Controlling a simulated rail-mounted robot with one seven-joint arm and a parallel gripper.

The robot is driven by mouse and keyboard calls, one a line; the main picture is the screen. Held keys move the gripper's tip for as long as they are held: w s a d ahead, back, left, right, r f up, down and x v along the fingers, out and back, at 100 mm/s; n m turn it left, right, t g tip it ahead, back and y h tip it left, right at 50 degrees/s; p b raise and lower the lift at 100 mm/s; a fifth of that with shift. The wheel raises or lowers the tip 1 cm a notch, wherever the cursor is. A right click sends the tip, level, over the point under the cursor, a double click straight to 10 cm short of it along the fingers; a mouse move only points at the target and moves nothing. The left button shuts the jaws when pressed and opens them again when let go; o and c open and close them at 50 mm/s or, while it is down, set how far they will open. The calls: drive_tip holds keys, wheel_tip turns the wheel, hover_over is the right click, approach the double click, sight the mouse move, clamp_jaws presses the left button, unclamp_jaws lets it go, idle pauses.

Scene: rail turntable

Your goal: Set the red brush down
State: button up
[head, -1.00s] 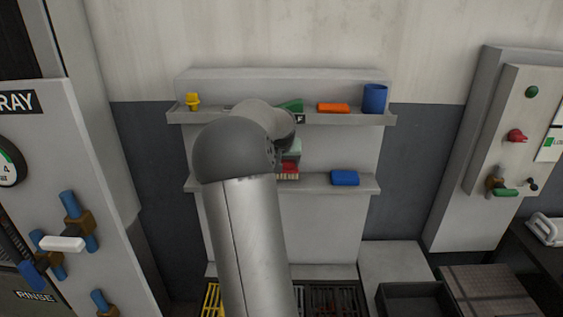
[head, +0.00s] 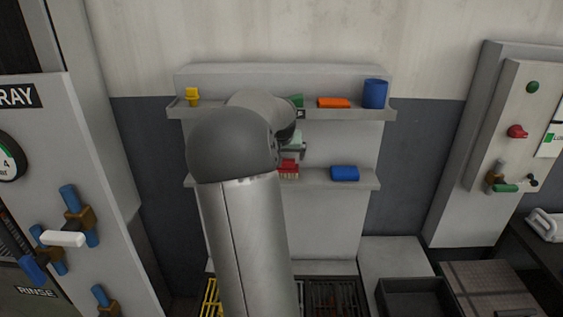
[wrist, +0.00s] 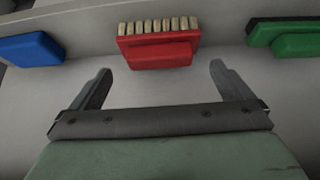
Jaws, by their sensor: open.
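The red brush (head: 288,164) rests on the lower wall shelf (head: 315,181), left of a blue block-shaped item, with its pale bristles hanging at the front. In the wrist view the red brush (wrist: 158,52) lies just beyond my open fingertips, centred between them, with its bristle row toward the picture's top. My gripper (wrist: 158,78) is open and empty, with a visible gap between its fingers and the brush. In the head view my gripper (head: 293,150) is small and partly hidden by my arm, just above the brush.
A blue item (head: 344,173) and, in the wrist view, a green item (wrist: 285,38) flank the brush. The upper shelf holds a yellow item (head: 192,96), an orange block (head: 333,103) and a blue cup (head: 375,94). A dark tray (head: 415,298) stands lower right.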

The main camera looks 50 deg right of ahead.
drive_tip(key=b+v, duration=0.1)
drive_tip(key=v, duration=0.7)
drive_tip(key=s+a+f+n+y, duration=0.15)
drive_tip(key=a+f, duration=0.25)
drive_tip(key=a, duration=0.9)
drive_tip(key=a+f+n+y, duration=0.3)
drive_tip(key=a, duration=1)
drive_tip(key=s+a+f+n+g, duration=0.1)
drive_tip(key=s+a+f+n, duration=0.2)
drive_tip(key=s+a, duration=0.4)
drive_tip(key=s+a+f+n+g, duration=0.2)
drive_tip(key=s+a+f, duration=0.3)
drive_tip(key=s+a, duration=0.3)
drive_tip(key=a+n, duration=0.1)
drive_tip(key=a, duration=0.2)
drive_tip(key=shift+y, duration=0.35)
drive_tip(key=shift+f, duration=0.1)
